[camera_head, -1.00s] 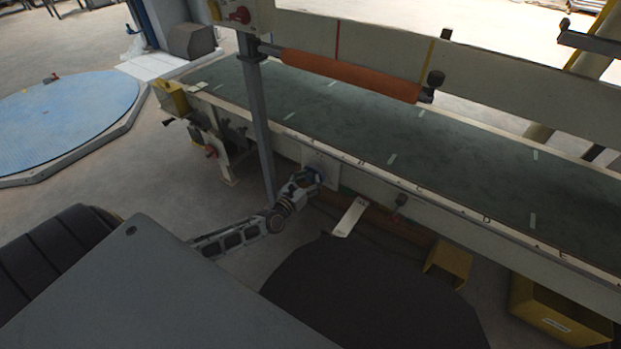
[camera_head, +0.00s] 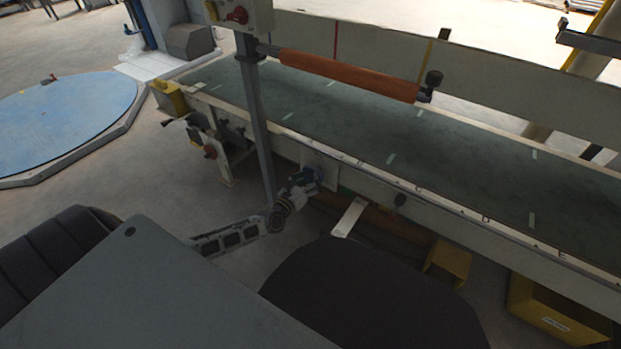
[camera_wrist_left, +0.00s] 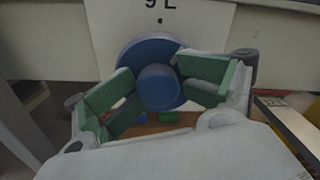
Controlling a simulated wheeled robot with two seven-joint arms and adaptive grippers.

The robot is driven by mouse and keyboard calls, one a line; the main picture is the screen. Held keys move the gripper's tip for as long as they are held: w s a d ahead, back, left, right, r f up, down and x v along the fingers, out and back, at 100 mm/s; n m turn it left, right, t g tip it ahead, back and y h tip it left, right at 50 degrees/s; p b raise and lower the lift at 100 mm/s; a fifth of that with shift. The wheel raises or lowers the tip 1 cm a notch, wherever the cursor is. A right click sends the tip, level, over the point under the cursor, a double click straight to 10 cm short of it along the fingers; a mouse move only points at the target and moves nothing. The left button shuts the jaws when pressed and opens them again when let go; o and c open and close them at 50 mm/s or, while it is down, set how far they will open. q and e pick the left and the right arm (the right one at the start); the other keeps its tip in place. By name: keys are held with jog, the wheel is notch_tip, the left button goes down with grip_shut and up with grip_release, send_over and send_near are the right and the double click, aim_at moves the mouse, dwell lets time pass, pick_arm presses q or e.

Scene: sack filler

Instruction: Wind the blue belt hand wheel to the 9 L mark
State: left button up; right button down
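The blue belt hand wheel (camera_wrist_left: 158,85) is in the middle of the left wrist view, a round disc with a raised hub. It sits on a pale plate (camera_wrist_left: 160,38) marked "9 L" with a small dot below. My left gripper (camera_wrist_left: 157,84) has its green-padded fingers on both sides of the hub, in front of the disc, and appears shut on it. In the head view the left gripper (camera_head: 303,183) is at the wheel on the conveyor's near side, hiding much of it. My right gripper is in neither view.
The long conveyor with a dark green belt (camera_head: 350,125) runs across the head view. A grey post (camera_head: 257,120) stands close beside my left gripper. Yellow bins (camera_head: 560,315) stand lower right.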

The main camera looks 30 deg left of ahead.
pick_arm(q)
jog(key=shift+s+a+r, duration=0.1)
jog(key=shift+s, duration=0.05)
dwell(0.3)
jog(key=shift+s+a, duration=0.1)
jog(key=shift+s, duration=0.65)
jog(key=s+p, duration=0.1)
jog(key=s, duration=0.6)
jog(key=shift+a+p, duration=0.25)
jog(key=shift+p, duration=0.15)
dwell(0.4)
